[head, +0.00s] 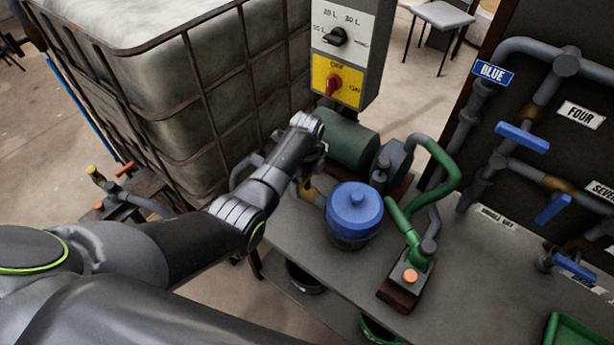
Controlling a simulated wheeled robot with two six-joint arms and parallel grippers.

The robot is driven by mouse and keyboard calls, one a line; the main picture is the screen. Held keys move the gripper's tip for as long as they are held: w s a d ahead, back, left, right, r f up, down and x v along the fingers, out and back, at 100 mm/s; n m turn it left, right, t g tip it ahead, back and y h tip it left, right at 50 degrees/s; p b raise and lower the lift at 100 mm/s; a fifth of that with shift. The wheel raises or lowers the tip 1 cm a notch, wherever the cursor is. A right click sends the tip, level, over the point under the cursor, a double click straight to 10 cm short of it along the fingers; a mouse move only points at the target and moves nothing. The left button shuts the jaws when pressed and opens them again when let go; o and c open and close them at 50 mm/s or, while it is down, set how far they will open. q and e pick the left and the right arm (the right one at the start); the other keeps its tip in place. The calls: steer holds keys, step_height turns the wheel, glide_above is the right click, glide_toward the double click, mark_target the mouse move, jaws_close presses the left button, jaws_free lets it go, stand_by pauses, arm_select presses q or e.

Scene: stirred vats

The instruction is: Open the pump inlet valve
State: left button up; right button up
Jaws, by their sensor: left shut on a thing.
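My left arm reaches in from the left to the pipe on the pump's inlet side. My left gripper (303,176) points down there, mostly hidden behind its own wrist. It is shut at the pump inlet valve, whose brass body (316,198) shows just below it. The valve's handle is hidden by the gripper, so I cannot tell its angle. The green pump motor (350,142) and grey pump housing (393,161) are just behind and to the right. My right gripper is out of view.
A blue-lidded pot (354,211) stands close to the right of the valve. A caged tank (180,110) and switch box (345,50) stand behind. Blue-handled valves (522,137) are on the right panel.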

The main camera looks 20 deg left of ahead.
arm_select(q)
steer(key=n+p, duration=0.1)
steer(key=n, duration=0.1)
steer(key=n+p, duration=0.1)
steer(key=shift+r+n, duration=0.2)
steer(key=shift+n, duration=0.2)
steer(key=n+p, duration=0.2)
steer(key=n, duration=0.3)
steer(key=shift+f+p, duration=0.1)
steer(key=shift+p, duration=0.25)
steer(key=n+p, duration=0.1)
steer(key=n, duration=0.4)
steer(key=shift+n+p, duration=0.3)
steer(key=shift+n, duration=1.5)
steer(key=o, duration=0.7)
